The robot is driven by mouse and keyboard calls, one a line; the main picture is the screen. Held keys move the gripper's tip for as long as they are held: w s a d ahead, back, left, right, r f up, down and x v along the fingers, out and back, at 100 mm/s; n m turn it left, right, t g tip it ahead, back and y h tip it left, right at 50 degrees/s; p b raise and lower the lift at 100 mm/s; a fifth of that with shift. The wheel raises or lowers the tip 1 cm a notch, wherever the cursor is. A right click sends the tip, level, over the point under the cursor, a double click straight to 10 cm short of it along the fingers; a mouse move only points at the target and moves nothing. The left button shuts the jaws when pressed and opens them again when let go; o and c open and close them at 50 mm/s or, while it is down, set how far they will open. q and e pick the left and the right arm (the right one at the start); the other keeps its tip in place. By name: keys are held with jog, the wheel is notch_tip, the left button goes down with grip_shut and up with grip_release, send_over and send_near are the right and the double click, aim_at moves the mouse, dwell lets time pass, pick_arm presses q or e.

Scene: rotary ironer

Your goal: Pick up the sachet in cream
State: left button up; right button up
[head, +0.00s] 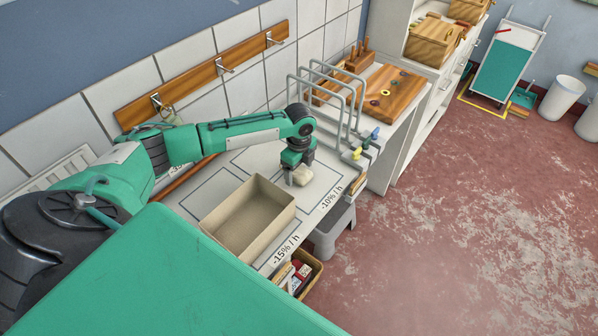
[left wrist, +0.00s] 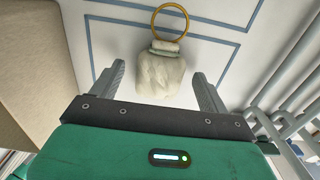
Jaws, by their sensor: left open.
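The cream sachet (head: 302,176) lies on the white worktop (head: 321,186), just right of the open beige box. In the left wrist view the sachet (left wrist: 160,72) has a gathered neck and a yellow ring (left wrist: 171,8) at its top. My left gripper (head: 296,172) is directly over the sachet, pointing down. In the left wrist view the left gripper (left wrist: 161,82) is open, with one finger on either side of the sachet's lower part and a gap to each. My right gripper is not in view.
The beige box (head: 222,232) stands left of the sachet. Grey wire hoops (head: 338,100) rise behind it, with small coloured pegs (head: 366,144) at the worktop's edge. A wooden board (head: 385,92) lies farther back. A wall rail with hooks (head: 222,66) runs behind my arm.

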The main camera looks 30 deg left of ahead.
pick_arm(q)
jog(key=c, duration=1)
jog(key=shift+c, duration=0.3)
jog(key=shift+r, duration=0.1)
